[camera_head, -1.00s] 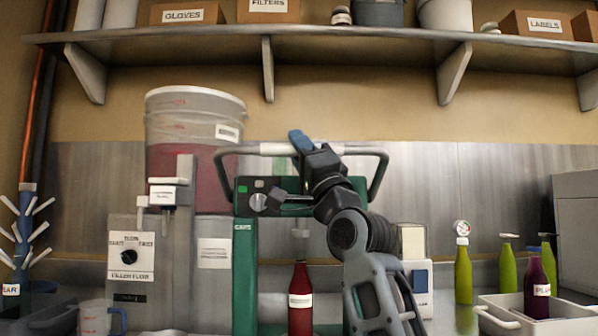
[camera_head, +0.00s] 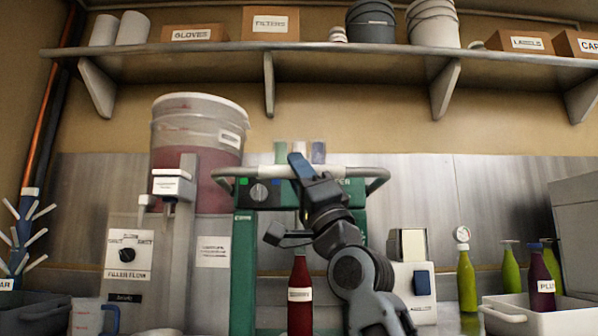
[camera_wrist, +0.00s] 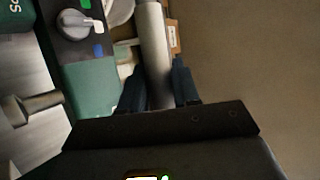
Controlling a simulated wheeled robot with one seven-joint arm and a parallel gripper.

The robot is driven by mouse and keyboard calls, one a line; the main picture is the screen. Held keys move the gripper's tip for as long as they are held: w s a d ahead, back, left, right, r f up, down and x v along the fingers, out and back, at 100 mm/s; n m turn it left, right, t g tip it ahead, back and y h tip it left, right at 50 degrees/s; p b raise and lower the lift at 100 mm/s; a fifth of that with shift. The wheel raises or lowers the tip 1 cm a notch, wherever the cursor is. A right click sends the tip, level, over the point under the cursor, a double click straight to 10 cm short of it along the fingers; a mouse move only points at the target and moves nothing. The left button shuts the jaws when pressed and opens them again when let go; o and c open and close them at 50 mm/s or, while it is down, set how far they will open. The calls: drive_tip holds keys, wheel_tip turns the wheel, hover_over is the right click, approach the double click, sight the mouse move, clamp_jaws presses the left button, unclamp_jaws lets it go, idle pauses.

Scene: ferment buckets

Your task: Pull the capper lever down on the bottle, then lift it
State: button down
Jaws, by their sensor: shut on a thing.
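The green capper (camera_head: 243,275) stands at the centre of the head view. Its pale lever bar (camera_head: 256,172) runs level across the top, just above the capper's head with its grey knob (camera_head: 259,192). My gripper (camera_head: 299,166) is shut on the middle of the lever bar. In the wrist view the bar (camera_wrist: 154,45) passes between the two dark fingers of my gripper (camera_wrist: 158,88). A dark red labelled bottle (camera_head: 300,310) stands upright in the capper below.
A filler with a large bucket (camera_head: 197,145) of red liquid stands to the left. A white box device (camera_head: 410,275) is just right of the capper. Green bottles (camera_head: 466,280) and a white bin (camera_head: 520,318) are further right. A shelf (camera_head: 350,62) crosses above.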

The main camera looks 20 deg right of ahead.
drive_tip(key=shift+w+f+b, duration=0.2)
drive_tip(key=shift+f+b, duration=0.2)
drive_tip(key=shift+f, duration=0.75)
drive_tip(key=c, duration=0.9)
unclamp_jaws()
drive_tip(key=shift+r, duration=0.1)
drive_tip(key=v, duration=0.8)
